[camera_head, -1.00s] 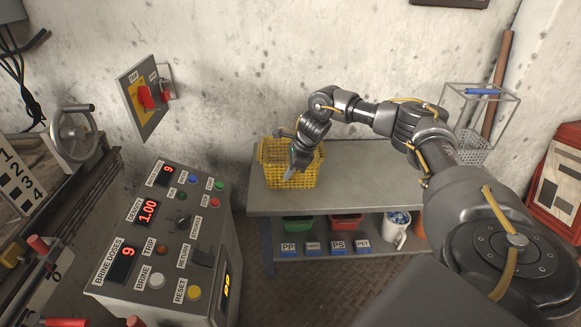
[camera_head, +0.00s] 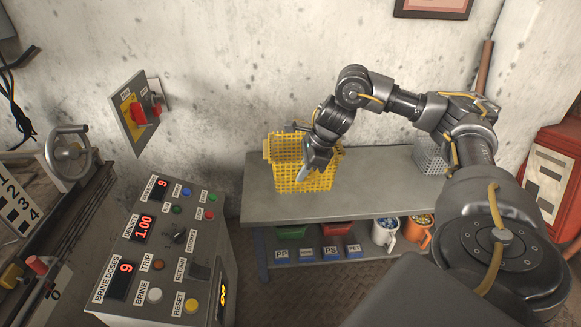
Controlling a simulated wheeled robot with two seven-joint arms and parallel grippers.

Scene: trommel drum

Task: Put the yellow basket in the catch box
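The yellow basket (camera_head: 291,178) is an open mesh basket at the left part of the grey bench. My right gripper (camera_head: 303,174) reaches down at the basket's right side. Its fingertips are partly hidden against the mesh, but it appears shut on the basket. The basket looks raised a little above the bench top, though the gap is hard to see. My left gripper is not in view. I cannot make out a catch box in this view.
The grey bench (camera_head: 380,180) has free top to the right of the basket. A grey mesh basket (camera_head: 430,157) stands behind my arm. Bins and mugs (camera_head: 385,232) sit on the lower shelf. A control console (camera_head: 170,250) stands at front left, a red cabinet (camera_head: 553,175) at right.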

